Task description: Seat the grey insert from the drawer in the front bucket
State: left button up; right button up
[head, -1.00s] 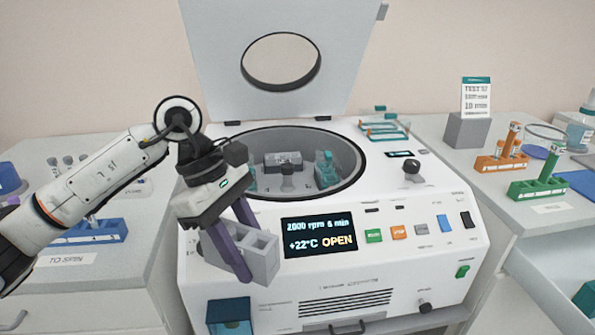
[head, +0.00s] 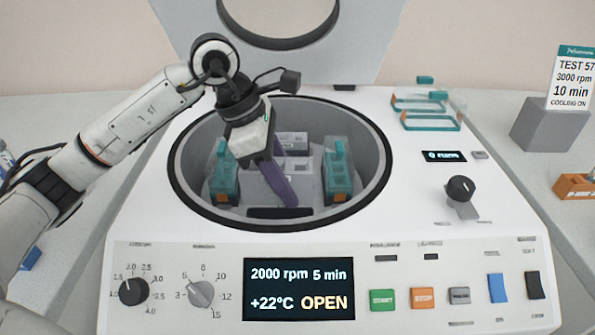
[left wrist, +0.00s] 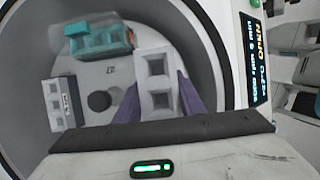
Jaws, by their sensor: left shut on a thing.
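My left gripper (head: 284,188) reaches down into the open centrifuge bowl (head: 180,175), its purple fingers pointing towards the bowl's front. In the left wrist view, the left gripper (left wrist: 158,106) is shut on the grey insert (left wrist: 155,82), a block with square holes, its fingers on either side. In the head view the fingers and wrist partly hide the insert. A dark slot (head: 280,212) lies at the front of the bowl, close below the fingertips; I cannot tell whether the insert touches anything there. My right gripper is not in view.
Teal buckets stand at the left (head: 222,178) and right (head: 338,172) of the bowl. Another grey insert (head: 292,140) sits at the back. The raised lid (head: 370,40) stands behind; the control panel (head: 298,288) is in front.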

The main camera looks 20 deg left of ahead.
pick_arm(q)
jog(key=shift+f, duration=0.25)
jog(key=shift+s+f+b, duration=0.15)
jog(key=shift+f+b, duration=0.5)
jog(key=shift+f, duration=0.05)
jog(key=shift+f+b, duration=0.6)
jog(key=shift+f, duration=0.35)
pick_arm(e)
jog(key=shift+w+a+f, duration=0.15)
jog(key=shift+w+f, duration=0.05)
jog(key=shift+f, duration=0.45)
pick_arm(q)
jog(key=shift+f+b, duration=0.3)
jog(key=shift+b, duration=0.05)
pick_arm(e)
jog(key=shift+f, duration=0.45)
pick_arm(q)
jog(key=shift+f, duration=0.2)
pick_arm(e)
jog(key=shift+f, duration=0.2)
pick_arm(q)
jog(key=shift+f+b, duration=0.25)
jog(key=shift+b, duration=0.2)
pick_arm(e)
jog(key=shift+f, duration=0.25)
